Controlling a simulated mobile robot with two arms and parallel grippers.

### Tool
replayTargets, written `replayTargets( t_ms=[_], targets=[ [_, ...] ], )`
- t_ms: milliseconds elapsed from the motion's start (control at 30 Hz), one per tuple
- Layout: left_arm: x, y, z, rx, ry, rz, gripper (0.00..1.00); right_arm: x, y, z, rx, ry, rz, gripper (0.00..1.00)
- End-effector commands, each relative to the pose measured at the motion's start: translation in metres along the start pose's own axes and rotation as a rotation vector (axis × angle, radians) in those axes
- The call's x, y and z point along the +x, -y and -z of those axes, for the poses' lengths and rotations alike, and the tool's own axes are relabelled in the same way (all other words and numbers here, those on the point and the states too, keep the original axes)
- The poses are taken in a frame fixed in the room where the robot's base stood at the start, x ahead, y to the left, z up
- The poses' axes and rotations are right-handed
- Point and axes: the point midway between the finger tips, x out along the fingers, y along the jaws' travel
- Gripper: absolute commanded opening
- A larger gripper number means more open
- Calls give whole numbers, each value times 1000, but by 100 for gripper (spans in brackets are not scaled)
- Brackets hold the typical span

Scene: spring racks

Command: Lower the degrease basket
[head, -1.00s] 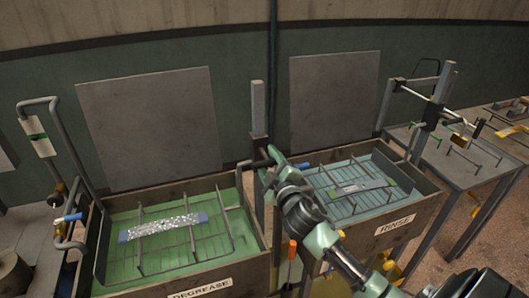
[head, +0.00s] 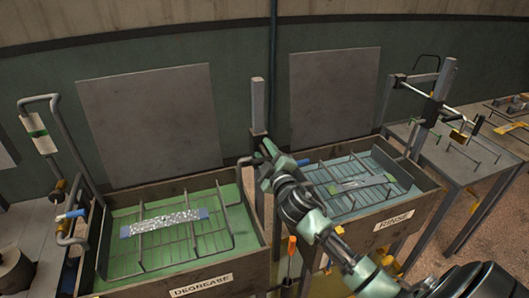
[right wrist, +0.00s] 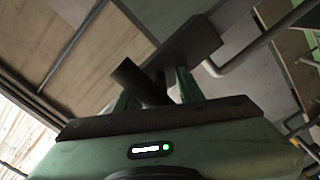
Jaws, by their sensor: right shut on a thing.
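The degrease basket (head: 185,250) is a wire rack inside the left tank (head: 210,277), which holds green liquid. A silver part with blue ends (head: 165,222) lies across its bars. I cannot tell how deep the basket sits. My right gripper (head: 266,168) is beside the grey post (head: 258,108) between the two tanks. In the right wrist view its fingers (right wrist: 155,88) are closed on a dark grey bar (right wrist: 140,80). The head view hides most of this grip behind my wrist. My left gripper is not in view.
The rinse tank (head: 400,212) stands on the right with its own wire basket (head: 365,188). A bent pipe with a blue handle (head: 70,215) is at the left tank's edge. A grey table (head: 455,160) stands at far right.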

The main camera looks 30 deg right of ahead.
Motion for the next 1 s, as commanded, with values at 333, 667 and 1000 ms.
replayTargets(
  t_ms=[333,667,1000],
  targets=[
    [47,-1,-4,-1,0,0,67,-2,52,-33,17,9,14,0],
    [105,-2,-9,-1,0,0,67,-2,111,-71,20,7,13,0],
    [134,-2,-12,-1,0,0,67,-2,140,-90,19,5,11,0]
  ],
)
